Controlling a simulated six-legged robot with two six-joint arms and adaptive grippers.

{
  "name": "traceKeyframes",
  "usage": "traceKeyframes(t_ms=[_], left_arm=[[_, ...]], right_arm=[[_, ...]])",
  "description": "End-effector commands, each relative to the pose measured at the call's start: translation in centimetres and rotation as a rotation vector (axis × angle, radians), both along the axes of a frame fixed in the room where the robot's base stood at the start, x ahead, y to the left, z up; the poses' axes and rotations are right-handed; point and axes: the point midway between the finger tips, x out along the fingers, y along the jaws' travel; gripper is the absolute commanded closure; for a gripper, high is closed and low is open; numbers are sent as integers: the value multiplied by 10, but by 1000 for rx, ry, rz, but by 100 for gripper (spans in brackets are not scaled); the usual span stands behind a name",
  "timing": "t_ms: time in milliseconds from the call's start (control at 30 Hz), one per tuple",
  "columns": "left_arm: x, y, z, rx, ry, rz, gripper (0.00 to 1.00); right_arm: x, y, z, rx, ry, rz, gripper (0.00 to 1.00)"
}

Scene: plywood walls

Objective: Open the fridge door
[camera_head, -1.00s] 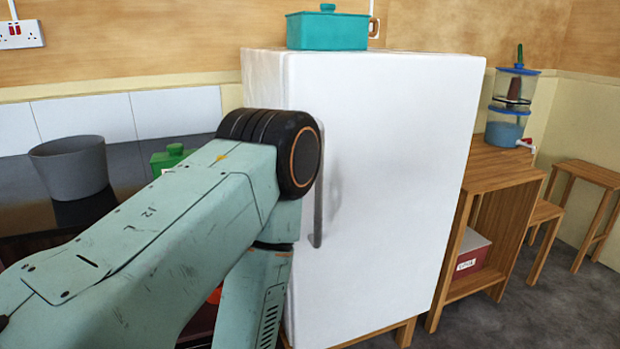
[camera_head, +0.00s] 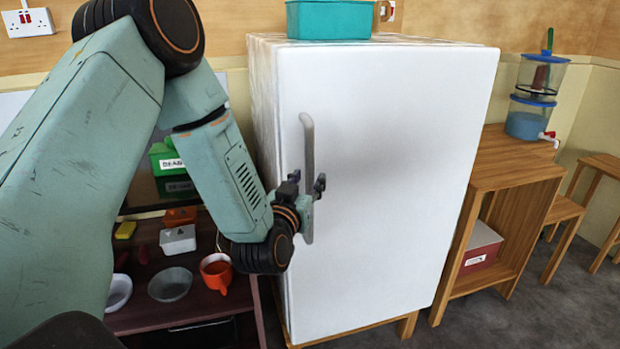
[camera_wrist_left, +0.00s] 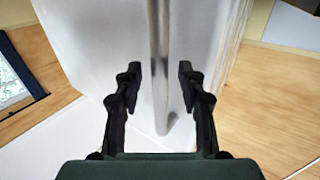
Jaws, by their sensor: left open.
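The white fridge (camera_head: 410,170) stands in the middle of the head view with its door shut. Its grey vertical bar handle (camera_head: 307,140) is near the door's left edge. My left gripper (camera_head: 308,182) is open at the middle of the handle, with its fingertips to either side of the bar. In the left wrist view the handle (camera_wrist_left: 158,50) runs between the two spread fingers of the gripper (camera_wrist_left: 160,70), with a gap on each side. Whether the bar lies fully inside the jaws is hard to tell. My right gripper is not in view.
A low dark shelf at left holds an orange mug (camera_head: 216,273), a grey bowl (camera_head: 170,284) and other items. A wooden shelf unit (camera_head: 510,175) with a water dispenser (camera_head: 535,95) stands at right.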

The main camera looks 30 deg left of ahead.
Motion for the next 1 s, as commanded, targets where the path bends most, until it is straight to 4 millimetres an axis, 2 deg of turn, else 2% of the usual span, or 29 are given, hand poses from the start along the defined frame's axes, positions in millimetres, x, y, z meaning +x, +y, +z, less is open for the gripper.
traceKeyframes(t_ms=[200, 500, 1000], left_arm=[[18, 6, 0, 1, 0, 0, 60], [21, 7, 0, -1, 2, 3, 60], [22, 6, 0, 0, 1, 2, 100]], right_arm=[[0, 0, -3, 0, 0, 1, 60], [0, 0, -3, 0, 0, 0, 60], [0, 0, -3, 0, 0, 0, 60]])
